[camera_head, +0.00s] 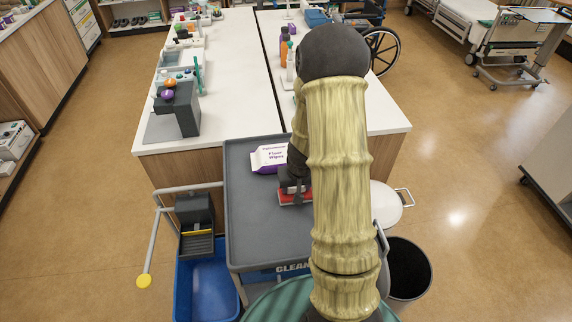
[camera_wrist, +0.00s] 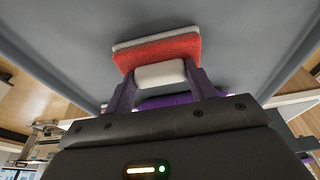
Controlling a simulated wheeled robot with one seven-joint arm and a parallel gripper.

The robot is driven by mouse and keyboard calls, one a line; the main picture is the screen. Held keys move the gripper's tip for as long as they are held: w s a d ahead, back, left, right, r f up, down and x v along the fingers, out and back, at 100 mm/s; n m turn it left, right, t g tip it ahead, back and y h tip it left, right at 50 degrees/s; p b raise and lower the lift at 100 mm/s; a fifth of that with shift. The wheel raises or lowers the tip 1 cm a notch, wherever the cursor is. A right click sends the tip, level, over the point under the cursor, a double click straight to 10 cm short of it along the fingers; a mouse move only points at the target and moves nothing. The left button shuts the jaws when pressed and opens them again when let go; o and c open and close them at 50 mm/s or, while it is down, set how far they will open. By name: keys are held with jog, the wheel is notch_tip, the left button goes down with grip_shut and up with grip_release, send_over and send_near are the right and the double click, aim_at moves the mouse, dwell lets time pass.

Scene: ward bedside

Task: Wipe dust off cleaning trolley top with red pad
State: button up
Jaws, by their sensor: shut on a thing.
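The cleaning trolley top (camera_head: 262,229) is a dark grey tray surface with a raised rim. The red pad (camera_head: 294,196) is on or just above it, beside the wipes pack. In the wrist view the red pad (camera_wrist: 158,52) has a pale layer on its far side and a white grip block (camera_wrist: 160,74). My gripper (camera_wrist: 160,82) is shut on the white grip block between its two fingers. In the head view my arm hides part of the gripper and the trolley's right side. I cannot make out dust on the visible surface.
A white and purple floor wipes pack (camera_head: 269,157) lies on the trolley top near its back. A blue bucket (camera_head: 207,285) with a wringer stands left of the trolley. A dark bin (camera_head: 408,270) stands right. The counter (camera_head: 230,90) stands behind. The trolley's left front surface is clear.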

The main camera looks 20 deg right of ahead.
jog(key=p+v, duration=0.2)
jog(key=v, duration=0.2)
jog(key=shift+w+r, duration=0.15)
jog(key=shift+w, duration=0.05)
jog(key=shift+d+r+p, duration=0.3)
jog(key=shift+r+p, duration=0.35)
notch_tip(320, 180, up, 3)
jog(key=shift+a+f+p, duration=0.15)
jog(key=shift+f+p, duration=0.1)
jog(key=shift+p, duration=0.85)
